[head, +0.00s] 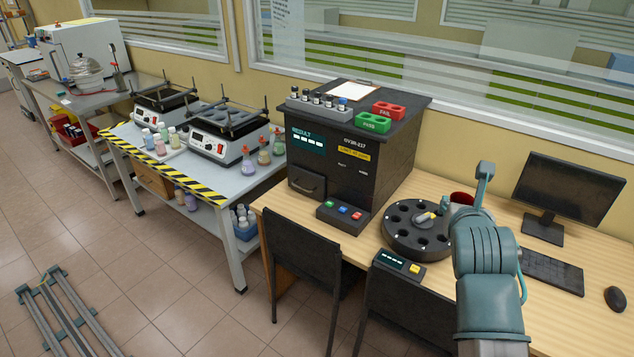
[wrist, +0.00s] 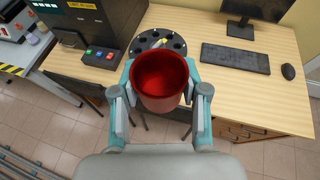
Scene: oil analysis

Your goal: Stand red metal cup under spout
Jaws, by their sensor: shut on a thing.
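The red metal cup (wrist: 160,82) is held upright between the two fingers of my gripper (wrist: 160,75), its open mouth facing the wrist camera. In the head view only a bit of the red cup (head: 462,198) shows, with my gripper (head: 472,203) and arm covering the rest. The cup is in the air above the wooden desk, close to the black round carousel. I cannot make out a spout for certain; a silver domed apparatus (head: 86,72) stands on the far left bench, too small to read in detail.
A black analyser (head: 345,150) stands on the wooden desk left of the black carousel (head: 418,228). A monitor (head: 570,195), keyboard (head: 552,270) and mouse (head: 615,298) are at the right. Dark chairs (head: 310,270) stand in front.

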